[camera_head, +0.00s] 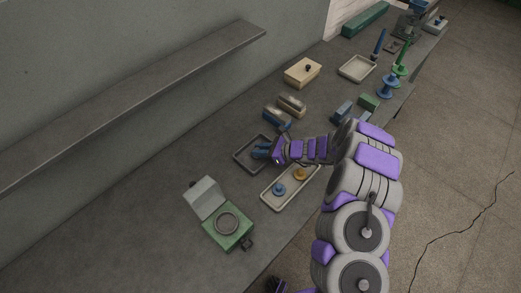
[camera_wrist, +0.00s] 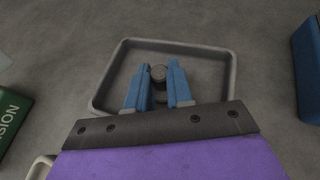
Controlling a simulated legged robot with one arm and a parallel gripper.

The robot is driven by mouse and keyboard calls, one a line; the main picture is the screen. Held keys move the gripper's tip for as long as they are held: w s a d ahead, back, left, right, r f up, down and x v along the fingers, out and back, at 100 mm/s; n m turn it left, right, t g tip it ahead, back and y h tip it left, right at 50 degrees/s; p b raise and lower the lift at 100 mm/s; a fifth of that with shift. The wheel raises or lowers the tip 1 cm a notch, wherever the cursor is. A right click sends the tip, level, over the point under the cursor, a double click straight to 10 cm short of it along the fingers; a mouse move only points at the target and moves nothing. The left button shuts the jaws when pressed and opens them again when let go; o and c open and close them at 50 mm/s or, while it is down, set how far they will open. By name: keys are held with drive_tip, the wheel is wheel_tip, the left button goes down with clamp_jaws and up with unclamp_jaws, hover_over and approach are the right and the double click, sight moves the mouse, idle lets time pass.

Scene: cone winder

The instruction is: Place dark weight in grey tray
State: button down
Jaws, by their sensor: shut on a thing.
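The grey tray (camera_head: 240,158) is a shallow dark rectangular tray on the bench, and its rim fills the middle of the wrist view (camera_wrist: 180,43). My gripper (camera_head: 260,151) is over this tray. In the wrist view its two blue fingers (camera_wrist: 159,82) are closed on the dark weight (camera_wrist: 158,73), a small dark knobbed piece. The weight appears inside the tray's outline; I cannot tell whether it touches the tray floor. The weight is hidden by my gripper in the head view.
A cream tray (camera_head: 268,199) with a blue weight (camera_head: 279,189) and a yellow weight (camera_head: 300,174) lies just in front. An open green box (camera_head: 229,229) stands at lower left. Blue and tan blocks (camera_head: 290,105) lie behind. A wall shelf (camera_head: 130,105) runs above.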

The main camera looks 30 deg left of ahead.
drive_tip(key=c, duration=1)
unclamp_jaws()
drive_tip(key=p+v, duration=0.1)
drive_tip(key=v, duration=1.1)
drive_tip(key=shift+r, duration=0.1)
